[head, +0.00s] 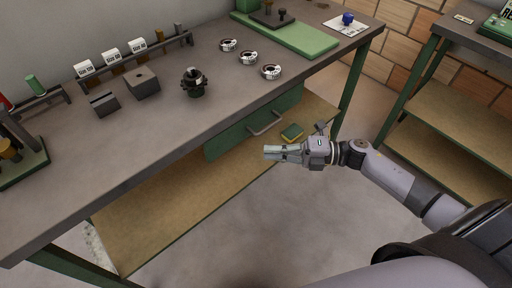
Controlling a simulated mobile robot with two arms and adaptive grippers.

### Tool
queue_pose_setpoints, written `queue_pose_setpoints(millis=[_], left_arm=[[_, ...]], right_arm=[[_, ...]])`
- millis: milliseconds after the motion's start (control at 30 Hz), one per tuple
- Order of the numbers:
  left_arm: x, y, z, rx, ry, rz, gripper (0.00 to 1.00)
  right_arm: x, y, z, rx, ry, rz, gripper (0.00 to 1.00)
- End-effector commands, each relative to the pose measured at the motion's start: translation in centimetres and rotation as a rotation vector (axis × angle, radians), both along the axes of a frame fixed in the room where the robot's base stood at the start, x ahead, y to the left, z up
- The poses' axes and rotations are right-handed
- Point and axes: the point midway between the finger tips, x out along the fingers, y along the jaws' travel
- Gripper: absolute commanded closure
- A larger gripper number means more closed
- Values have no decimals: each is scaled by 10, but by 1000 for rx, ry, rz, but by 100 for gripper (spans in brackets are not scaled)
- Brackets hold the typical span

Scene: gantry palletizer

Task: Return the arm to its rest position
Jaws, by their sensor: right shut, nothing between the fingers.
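My right gripper (283,153) is shut and empty. It is held out in front of the workbench, over the open space before the lower shelf, with its fingers pointing left in the head view. My right arm (388,176) reaches in from the lower right. My left gripper is not in view.
A grey workbench (215,115) with a green drawer (225,138) runs across the view. It carries a dark chuck-like part (194,82), several white rings (271,72), grey blocks (142,83) and a green mat (300,38). A second bench (450,92) stands right. The floor between is clear.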

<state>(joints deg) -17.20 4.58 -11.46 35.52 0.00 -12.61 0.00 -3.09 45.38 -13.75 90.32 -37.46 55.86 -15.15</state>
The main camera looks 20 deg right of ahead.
Motion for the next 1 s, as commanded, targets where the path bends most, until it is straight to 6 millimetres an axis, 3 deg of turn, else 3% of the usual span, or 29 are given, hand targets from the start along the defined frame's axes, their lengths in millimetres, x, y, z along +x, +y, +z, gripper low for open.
queue_pose_setpoints(millis=[300,367,433,567,667,800,867,1000], left_arm=[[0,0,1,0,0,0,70],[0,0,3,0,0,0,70],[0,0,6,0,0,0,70],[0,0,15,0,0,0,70],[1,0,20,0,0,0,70],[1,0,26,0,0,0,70],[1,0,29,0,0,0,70],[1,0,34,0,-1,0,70]], right_arm=[[-1,-8,-3,11,14,-19,100],[6,-13,-12,33,51,-71,100],[18,-25,-33,82,133,-183,100],[34,-60,-108,202,380,-490,100],[22,-86,-180,281,595,-726,100],[-26,-104,-275,350,875,-1004,100],[-55,-106,-312,368,992,-1111,100],[-135,-98,-384,387,1251,-1333,100]])
